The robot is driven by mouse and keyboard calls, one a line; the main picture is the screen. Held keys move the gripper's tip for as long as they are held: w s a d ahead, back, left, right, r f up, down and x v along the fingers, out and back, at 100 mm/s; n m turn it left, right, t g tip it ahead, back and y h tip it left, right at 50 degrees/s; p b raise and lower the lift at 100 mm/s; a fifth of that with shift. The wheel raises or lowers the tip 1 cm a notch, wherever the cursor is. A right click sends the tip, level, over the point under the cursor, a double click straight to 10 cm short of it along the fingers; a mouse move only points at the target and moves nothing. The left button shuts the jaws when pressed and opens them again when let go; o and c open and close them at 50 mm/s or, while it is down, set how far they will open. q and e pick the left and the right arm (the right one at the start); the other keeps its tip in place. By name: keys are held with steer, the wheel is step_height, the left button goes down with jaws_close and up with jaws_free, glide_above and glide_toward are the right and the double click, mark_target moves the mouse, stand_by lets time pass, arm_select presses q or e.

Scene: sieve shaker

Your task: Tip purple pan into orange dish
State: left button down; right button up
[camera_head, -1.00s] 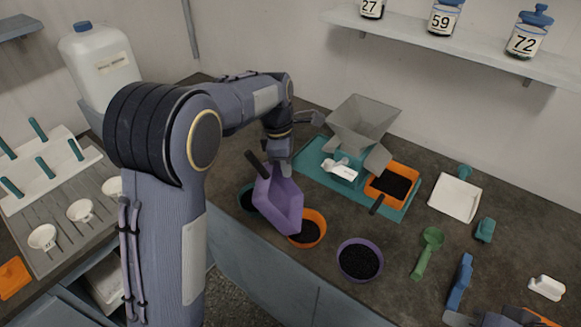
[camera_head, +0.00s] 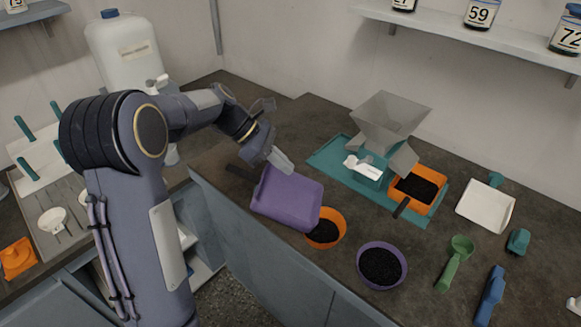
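The purple pan (camera_head: 288,198) hangs steeply tilted above the counter's front edge, its lower right side at the orange dish. Its dark handle (camera_head: 240,173) points left. My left gripper (camera_head: 281,160) is at the pan's upper edge and appears shut on it; the fingertips are partly hidden. The orange dish (camera_head: 340,222) is a round bowl on the counter with black grains (camera_head: 322,232) in it. The pan covers part of its left side. I cannot tell whether grains remain in the pan. My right gripper is not in view.
A purple bowl (camera_head: 359,262) of black grains stands right of the orange dish. Behind are a teal tray (camera_head: 326,160), a grey hopper (camera_head: 392,115) and an orange pan (camera_head: 432,175). A green scoop (camera_head: 456,258), white pan (camera_head: 485,205) and blue tool (camera_head: 489,296) lie right.

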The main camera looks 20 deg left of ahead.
arm_select(q)
steer(key=shift+h, duration=0.3)
steer(key=f+h+b, duration=0.2)
steer(key=shift+s+a+b, duration=0.1)
steer(key=shift+a+b, duration=0.25)
steer(key=shift+a, duration=0.05)
steer(key=shift+a+f+t+h+b, duration=0.2)
steer(key=shift+f+t+h+b, duration=0.15)
steer(key=shift+h+b, duration=0.35)
steer(key=shift+r+h, duration=0.2)
steer(key=shift+h, duration=0.1)
